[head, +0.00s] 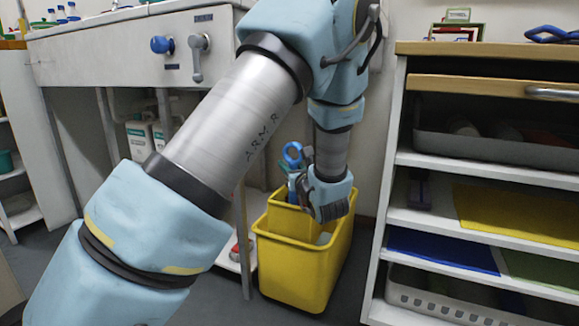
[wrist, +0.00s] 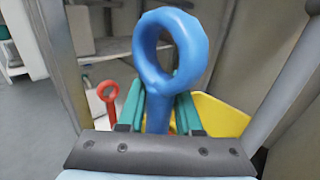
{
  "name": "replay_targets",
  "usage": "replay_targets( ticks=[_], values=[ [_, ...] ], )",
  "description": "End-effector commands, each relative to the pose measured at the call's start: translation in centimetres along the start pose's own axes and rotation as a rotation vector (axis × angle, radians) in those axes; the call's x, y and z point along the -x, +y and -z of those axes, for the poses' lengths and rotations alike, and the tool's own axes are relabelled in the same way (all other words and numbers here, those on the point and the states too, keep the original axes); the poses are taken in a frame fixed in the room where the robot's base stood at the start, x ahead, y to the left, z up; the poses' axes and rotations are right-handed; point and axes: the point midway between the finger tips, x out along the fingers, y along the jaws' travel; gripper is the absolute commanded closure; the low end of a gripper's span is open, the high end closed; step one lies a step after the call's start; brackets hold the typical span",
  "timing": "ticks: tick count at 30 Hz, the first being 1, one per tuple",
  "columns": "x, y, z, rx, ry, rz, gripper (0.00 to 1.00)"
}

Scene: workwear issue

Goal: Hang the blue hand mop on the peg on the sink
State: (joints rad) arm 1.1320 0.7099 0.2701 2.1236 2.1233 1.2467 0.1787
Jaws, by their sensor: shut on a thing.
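The blue hand mop (head: 292,153) stands up from the yellow bucket (head: 297,268), with its ring-shaped handle end on top. Its lower end is hidden by the bucket and my gripper. My gripper (head: 297,181) is at the bucket's rim. In the wrist view its teal fingers (wrist: 160,108) are shut on the mop's shaft, just below the blue ring (wrist: 166,52). The white sink (head: 110,62) is at the upper left. Its front carries a blue round knob (head: 160,45) and a grey lever-like fitting (head: 199,57). I cannot tell which, if either, is the peg.
A shelf unit (head: 398,170) with folded yellow cloth (head: 515,212) and blue cloth (head: 442,249) stands close on the right. White jugs (head: 139,141) are under the sink. A red ring-ended tool (wrist: 108,97) is left of the mop in the wrist view. Bottles (head: 62,14) stand on the sink top.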

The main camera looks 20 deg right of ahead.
Motion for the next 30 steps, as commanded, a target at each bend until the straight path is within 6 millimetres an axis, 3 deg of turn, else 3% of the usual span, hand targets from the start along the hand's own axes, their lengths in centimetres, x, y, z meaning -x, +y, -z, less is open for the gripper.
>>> replay_targets(
  ticks=[27, 28, 30],
  values=[
    [-1.2, -1.2, -0.4, 0.001, -0.001, 0.0, 1.0],
    [-1.2, -1.2, -0.4, 0.001, -0.001, 0.0, 0.63],
    [-1.2, -1.2, -0.4, 0.001, -0.001, 0.0, 0.55]
  ],
)
